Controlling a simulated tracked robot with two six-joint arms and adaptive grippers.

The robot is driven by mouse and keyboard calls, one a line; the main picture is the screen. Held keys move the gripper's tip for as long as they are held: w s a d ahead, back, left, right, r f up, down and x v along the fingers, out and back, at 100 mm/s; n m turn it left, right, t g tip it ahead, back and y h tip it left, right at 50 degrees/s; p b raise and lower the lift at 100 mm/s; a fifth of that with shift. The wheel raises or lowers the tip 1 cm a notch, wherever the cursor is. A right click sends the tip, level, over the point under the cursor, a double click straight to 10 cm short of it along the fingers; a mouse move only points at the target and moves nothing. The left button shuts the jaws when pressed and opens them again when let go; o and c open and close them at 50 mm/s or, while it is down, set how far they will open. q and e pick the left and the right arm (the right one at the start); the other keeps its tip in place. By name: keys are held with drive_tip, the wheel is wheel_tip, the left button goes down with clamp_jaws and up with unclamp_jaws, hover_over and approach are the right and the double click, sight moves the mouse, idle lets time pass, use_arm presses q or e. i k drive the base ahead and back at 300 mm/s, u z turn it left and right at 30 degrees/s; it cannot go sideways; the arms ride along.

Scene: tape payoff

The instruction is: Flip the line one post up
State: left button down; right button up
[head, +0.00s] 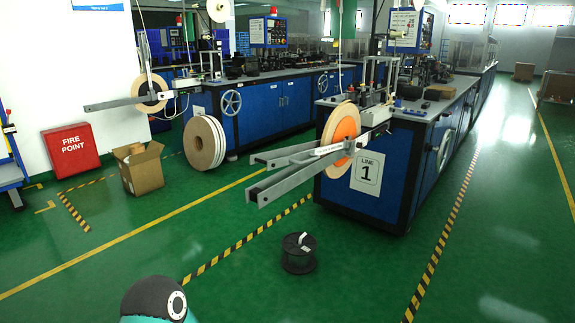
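The blue line 1 machine (335,196) stands right of centre, with a "LINE 1" sign (368,172) on its end. A large cream and orange tape roll (342,127) is mounted upright at that end. Grey metal bars (290,181) stick out to the left near the roll, roughly level and slightly lowered at their free ends. A white strip with small unreadable writing (331,149) shows by the roll. Which part is the post I cannot tell for sure. Neither gripper is in view; only a rounded dark and teal part, likely mine, shows at the bottom.
A black spool (299,262) sits on the green floor in front of line 1. A second blue machine (262,101) stands behind left, with a white reel (204,143) beside it. An open carton (139,168) and red FIRE POINT box (71,147) are left. Front floor is mostly clear.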

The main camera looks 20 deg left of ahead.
sight(312, 152)
drive_tip(key=i, duration=1.15)
drive_tip(key=u, duration=0.05)
